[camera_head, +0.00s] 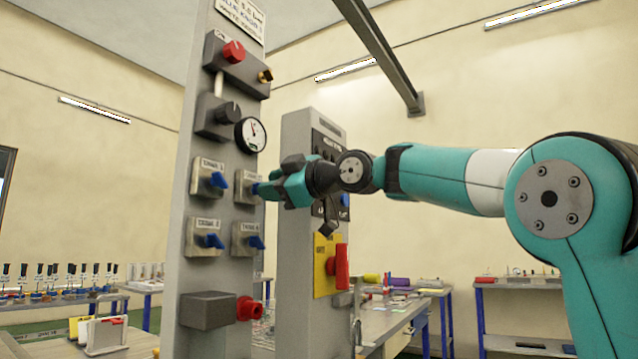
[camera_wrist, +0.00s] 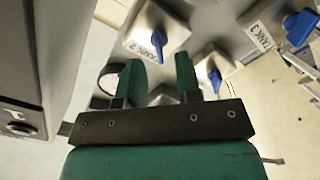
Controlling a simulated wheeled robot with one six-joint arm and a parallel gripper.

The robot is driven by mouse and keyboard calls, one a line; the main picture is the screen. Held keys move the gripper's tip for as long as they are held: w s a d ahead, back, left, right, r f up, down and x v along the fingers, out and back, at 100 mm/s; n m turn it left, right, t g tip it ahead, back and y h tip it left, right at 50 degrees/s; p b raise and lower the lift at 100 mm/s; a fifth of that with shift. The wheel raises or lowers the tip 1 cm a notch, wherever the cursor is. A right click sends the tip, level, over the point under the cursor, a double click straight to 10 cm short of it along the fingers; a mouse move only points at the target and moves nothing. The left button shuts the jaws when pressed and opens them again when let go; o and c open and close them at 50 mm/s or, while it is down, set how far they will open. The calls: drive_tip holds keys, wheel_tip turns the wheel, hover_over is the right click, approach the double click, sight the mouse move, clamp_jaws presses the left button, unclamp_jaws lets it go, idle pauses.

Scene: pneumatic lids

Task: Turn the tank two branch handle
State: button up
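The tank two handle is a blue lever (camera_wrist: 158,40) on a grey square block labelled TANK 2 in the wrist view. It lies just beyond my fingertips, roughly in line with the gap between them. My gripper (camera_wrist: 159,66) has two teal fingers set apart with nothing between them. In the head view my gripper (camera_head: 264,188) reaches from the right to the upper right blue handle (camera_head: 255,188) on the tall grey panel (camera_head: 180,262). The fingers partly hide that handle, and I cannot tell whether they touch it.
A handle labelled TANK 3 (camera_wrist: 298,25) and another blue handle (camera_wrist: 215,80) sit close by. The panel also carries a red knob (camera_head: 234,51), a gauge (camera_head: 251,135) and a red valve (camera_head: 249,308). A second grey column (camera_head: 296,130) stands behind my gripper.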

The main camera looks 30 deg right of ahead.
drive_tip(key=b+v, duration=0.1)
drive_tip(key=v, duration=1.3)
drive_tip(key=shift+s+b, duration=0.2)
drive_tip(key=shift+b, duration=0.15)
drive_tip(key=s+a+f+m+g+h, duration=0.1)
drive_tip(key=a+f+m+g, duration=0.3)
drive_tip(key=f, duration=0.6)
drive_tip(key=s+a+f+m+g, duration=0.1)
drive_tip(key=a+f+g, duration=0.1)
drive_tip(key=a+f, duration=0.65)
drive_tip(key=s+a+f+m+g+h, duration=0.15)
drive_tip(key=s+f+g, duration=0.35)
drive_tip(key=s+f, duration=0.55)
drive_tip(key=s+f+m+g+h, duration=0.2)
drive_tip(key=s+f+g, duration=0.2)
drive_tip(key=s+f, duration=0.7)
wheel_tip(320, 180, up, 13)
drive_tip(key=w+p, duration=0.1)
drive_tip(key=p, duration=1.5)
drive_tip(key=shift+w+g, duration=0.3)
drive_tip(key=shift+w, duration=0.1)
